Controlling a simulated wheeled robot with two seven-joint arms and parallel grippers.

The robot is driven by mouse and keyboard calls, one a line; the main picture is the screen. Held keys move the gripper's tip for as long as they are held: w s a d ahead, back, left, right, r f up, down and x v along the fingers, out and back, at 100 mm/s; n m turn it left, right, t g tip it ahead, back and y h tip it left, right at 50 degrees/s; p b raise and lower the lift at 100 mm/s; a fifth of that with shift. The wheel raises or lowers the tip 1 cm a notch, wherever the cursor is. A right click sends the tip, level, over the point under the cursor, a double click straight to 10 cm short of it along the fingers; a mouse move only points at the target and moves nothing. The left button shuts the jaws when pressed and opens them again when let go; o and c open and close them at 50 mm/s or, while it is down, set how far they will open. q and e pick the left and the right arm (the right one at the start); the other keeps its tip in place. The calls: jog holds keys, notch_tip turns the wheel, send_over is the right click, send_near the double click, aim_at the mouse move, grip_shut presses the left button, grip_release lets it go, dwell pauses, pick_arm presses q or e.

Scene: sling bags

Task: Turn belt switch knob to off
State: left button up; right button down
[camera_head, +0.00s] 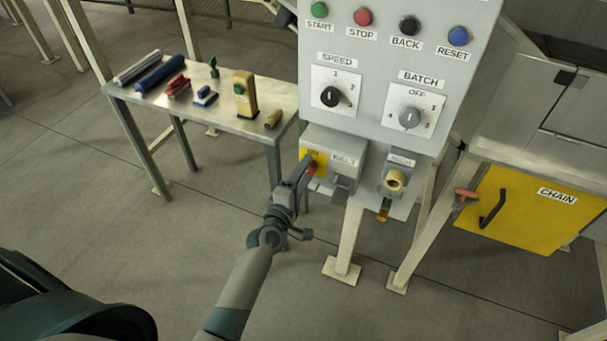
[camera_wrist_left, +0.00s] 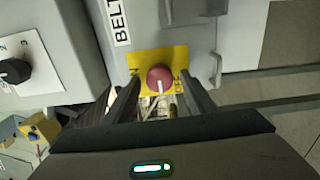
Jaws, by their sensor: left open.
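The belt switch is a red knob (camera_wrist_left: 160,79) on a yellow plate (camera_wrist_left: 176,56), on the grey box labelled BELT. In the left wrist view the knob lies between the two fingers of my left gripper (camera_wrist_left: 158,92), near their tips. The gripper is open, with a finger on either side of the knob; I cannot tell whether either touches it. The plate's lettering is partly hidden by the fingers. In the head view my left gripper (camera_head: 306,172) reaches up to the yellow plate (camera_head: 318,158) and covers part of the knob (camera_head: 313,168). My right gripper is out of view.
The grey panel above holds a SPEED dial (camera_head: 331,97), a BATCH dial (camera_head: 410,117) and several push buttons. A beige knob (camera_head: 395,180) sits right of the BELT box (camera_head: 345,148). A metal table (camera_head: 225,110) with tools stands left. A yellow CHAIN door (camera_head: 530,215) is at right.

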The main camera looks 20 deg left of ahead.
pick_arm(q)
jog(key=shift+s, duration=0.1)
jog(key=s+b, duration=0.3)
jog(key=s, duration=1.4)
jog(key=shift+a, duration=0.3)
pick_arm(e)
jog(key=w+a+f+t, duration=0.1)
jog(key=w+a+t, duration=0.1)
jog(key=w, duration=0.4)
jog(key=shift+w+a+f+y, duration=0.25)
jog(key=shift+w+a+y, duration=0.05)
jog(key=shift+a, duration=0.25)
pick_arm(q)
jog(key=shift+s, duration=0.1)
